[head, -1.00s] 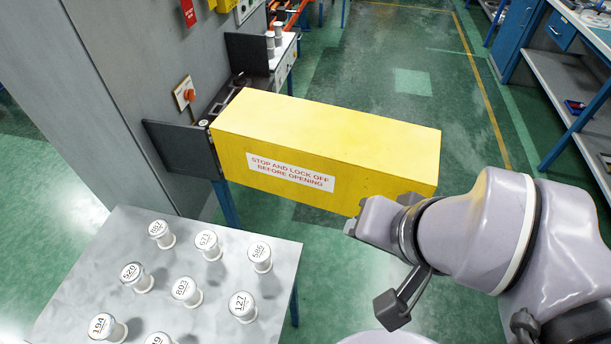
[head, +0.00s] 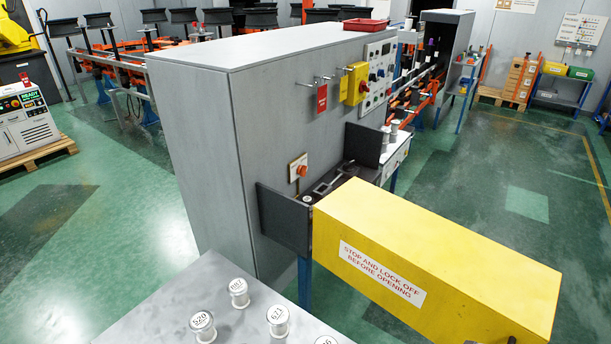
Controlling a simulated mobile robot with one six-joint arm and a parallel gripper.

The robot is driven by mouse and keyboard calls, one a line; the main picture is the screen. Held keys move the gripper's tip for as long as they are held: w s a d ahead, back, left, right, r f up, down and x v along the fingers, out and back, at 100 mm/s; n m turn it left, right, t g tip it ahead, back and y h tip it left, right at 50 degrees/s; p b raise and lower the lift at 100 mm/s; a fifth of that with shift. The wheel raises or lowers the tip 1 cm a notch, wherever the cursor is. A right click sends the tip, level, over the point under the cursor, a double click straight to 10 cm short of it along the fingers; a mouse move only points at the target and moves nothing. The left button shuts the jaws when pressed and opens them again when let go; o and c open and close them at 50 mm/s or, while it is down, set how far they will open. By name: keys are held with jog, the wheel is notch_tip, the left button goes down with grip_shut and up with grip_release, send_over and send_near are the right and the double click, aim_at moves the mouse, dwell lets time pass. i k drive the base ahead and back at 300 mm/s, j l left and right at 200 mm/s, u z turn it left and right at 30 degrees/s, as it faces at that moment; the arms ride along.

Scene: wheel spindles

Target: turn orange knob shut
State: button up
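An orange-red round knob (head: 303,170) sits on a small pale plate fixed to the side of the tall grey cabinet. My gripper is not clearly in view; only small dark bits, perhaps of my arm, show at the bottom edge below the yellow cover.
The long yellow cover (head: 430,250), lettered "STOP AND LOCK OFF BEFORE OPENING", juts out right of the knob. A grey table (head: 215,285) with several white numbered spindles stands in front. The grey cabinet (head: 205,150) carries a red tag (head: 322,98) and a yellow box (head: 356,83).

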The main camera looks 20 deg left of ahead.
aim_at(302, 169)
jog(key=l+z, duration=0.45)
jog(key=i+l+z, duration=0.2)
jog(key=l+z, duration=0.3)
jog(key=i+l+z, duration=0.15)
jog(key=i+l, duration=0.25)
jog(key=i+l+z, duration=0.2)
jog(key=i+l, duration=0.15)
jog(key=i, duration=0.25)
jog(key=i+j+u, duration=0.2)
jog(key=i+u, duration=0.7)
jog(key=i+l+u, duration=0.1)
jog(key=i+u, duration=0.35)
jog(key=i+l+u, duration=0.3)
jog(key=i+u, duration=0.2)
jog(key=i+j+u, duration=0.25)
jog(key=u, duration=0.25)
jog(key=i+j+u, duration=0.1)
jog(key=i+u, duration=0.2)
jog(key=u, duration=0.15)
jog(key=i+u, duration=0.3)
jog(key=u, duration=0.2)
jog(key=i+j, duration=0.15)
jog(key=i, duration=0.2)
jog(key=i+j, duration=0.2)
jog(key=i, duration=0.2)
jog(key=i+j, duration=0.15)
jog(key=i, duration=0.2)
jog(key=u, duration=0.05)
